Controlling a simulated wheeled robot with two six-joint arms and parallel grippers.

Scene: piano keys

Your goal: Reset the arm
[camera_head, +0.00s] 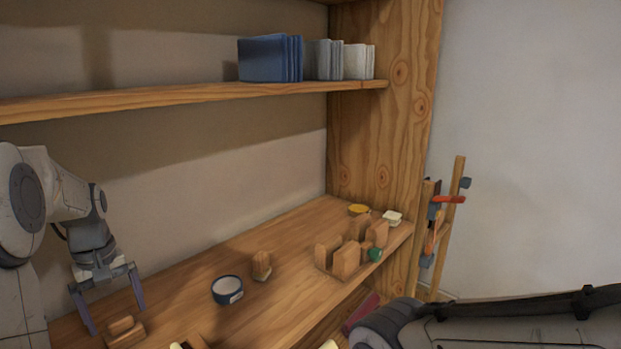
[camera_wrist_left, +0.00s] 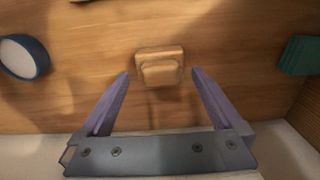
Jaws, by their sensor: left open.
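My left arm comes in from the left in the head view. Its gripper (camera_head: 112,302) is open, with two purple fingers pointing down above the wooden shelf top (camera_head: 190,285). A small wooden block on a base (camera_head: 124,333) lies below and between the fingers, apart from them as far as I can tell. In the left wrist view the open gripper (camera_wrist_left: 158,82) faces the same wooden block (camera_wrist_left: 159,66), with nothing held. A grey arm of mine crosses the lower right of the head view; no right gripper fingers show.
A blue-white bowl (camera_head: 228,289) and a small wooden piece (camera_head: 262,266) stand mid-shelf. A wooden rack (camera_head: 346,262) is farther right, beside a green item (camera_head: 375,254). Blue books (camera_head: 268,58) stand on the upper shelf (camera_head: 170,97). A wooden ladder-like stand (camera_head: 447,220) is at right.

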